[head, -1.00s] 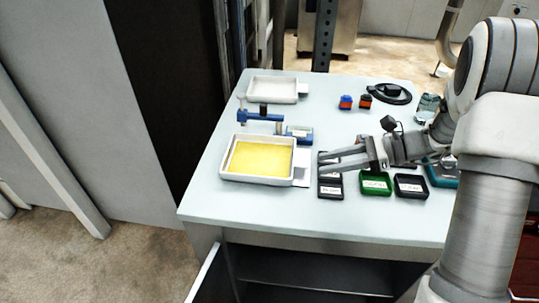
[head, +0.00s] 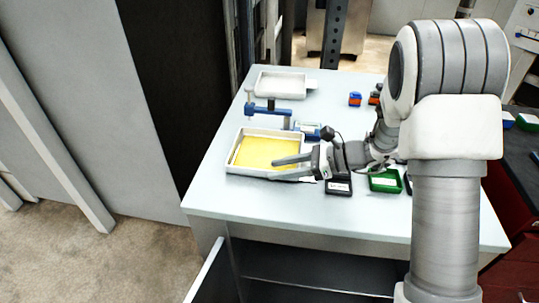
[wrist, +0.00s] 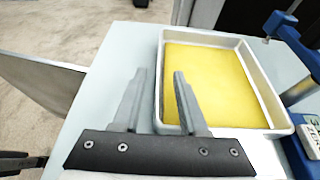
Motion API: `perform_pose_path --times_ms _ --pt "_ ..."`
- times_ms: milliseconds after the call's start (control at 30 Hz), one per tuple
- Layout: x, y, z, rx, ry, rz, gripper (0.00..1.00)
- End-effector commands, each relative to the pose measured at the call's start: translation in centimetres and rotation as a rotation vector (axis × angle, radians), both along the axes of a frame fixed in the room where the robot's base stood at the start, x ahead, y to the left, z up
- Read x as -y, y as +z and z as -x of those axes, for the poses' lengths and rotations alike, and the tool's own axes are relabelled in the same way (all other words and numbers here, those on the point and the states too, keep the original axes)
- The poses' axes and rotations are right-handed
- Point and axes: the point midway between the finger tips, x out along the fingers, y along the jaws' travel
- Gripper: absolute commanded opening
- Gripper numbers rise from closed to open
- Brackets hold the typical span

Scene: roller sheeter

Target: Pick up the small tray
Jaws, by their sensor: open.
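A white tray with a yellow sheet or filling (head: 232,172) lies on the table's left side. It fills much of the wrist view (wrist: 277,108). A second white tray (head: 281,84), apparently empty, lies at the back left and looks somewhat smaller. Nothing shows for certain which one is the small tray. My gripper (head: 272,170) is open and empty, its fingers over the yellow tray's front right part in the head view. In the wrist view my gripper (wrist: 160,74) has one finger on each side of the tray's near wall line. I cannot tell its height or any contact.
A blue clamp-like device (head: 268,110) stands between the two trays, with a blue box (head: 308,130) beside it. A black bin (head: 339,186) and a green bin (head: 385,181) lie to the right. A blue and red block (head: 355,99) is farther back. The front left tabletop is clear.

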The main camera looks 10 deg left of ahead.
Motion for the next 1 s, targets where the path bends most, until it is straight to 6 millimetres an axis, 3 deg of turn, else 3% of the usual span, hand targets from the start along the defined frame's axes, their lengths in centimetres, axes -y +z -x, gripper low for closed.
perform_pose_path --times_ms 200,467,733,1000 --pt "-2.5 -1.1 0.3 0.001 0.001 0.001 0.42" --pt "-2.8 -1.2 0.3 0.001 0.000 0.001 0.42" --pt "-2.7 -1.2 0.3 0.002 0.001 0.001 0.00" --pt "-2.7 -1.2 0.3 0.002 0.001 0.001 0.00"
